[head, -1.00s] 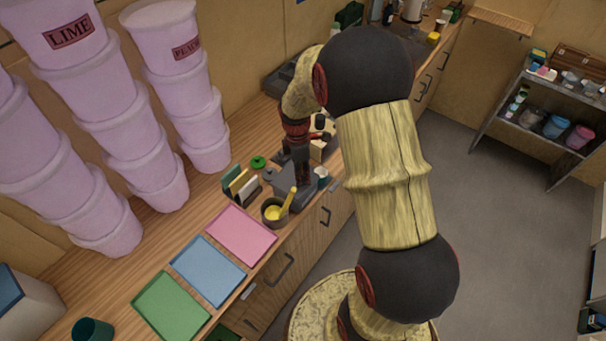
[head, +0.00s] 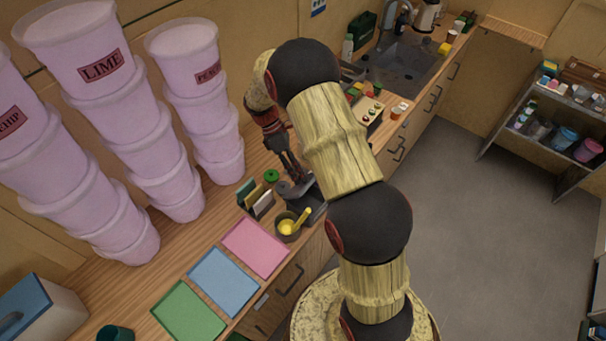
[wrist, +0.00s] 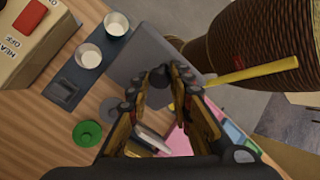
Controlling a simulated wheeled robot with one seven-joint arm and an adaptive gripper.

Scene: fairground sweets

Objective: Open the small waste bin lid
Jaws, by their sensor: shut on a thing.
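A dark grey, box-like thing (head: 313,208) stands at the counter's front edge, apparently the small waste bin. A flat grey top, apparently its lid (wrist: 143,52), shows beyond my fingers in the wrist view. My gripper (head: 295,172) points down over it. In the wrist view my fingers (wrist: 164,76) come together on a dark grey part at the near edge of this top. The fingers hide the part between them, so its shape and how far the lid is raised cannot be told.
A pot with a yellow ladle (head: 286,226) stands close in front. A card holder (head: 262,205) and a green disc (head: 271,176) are to the left. White cups (wrist: 88,55) and a switch box (wrist: 35,40) are close by. Pink tubs (head: 165,175) line the wall.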

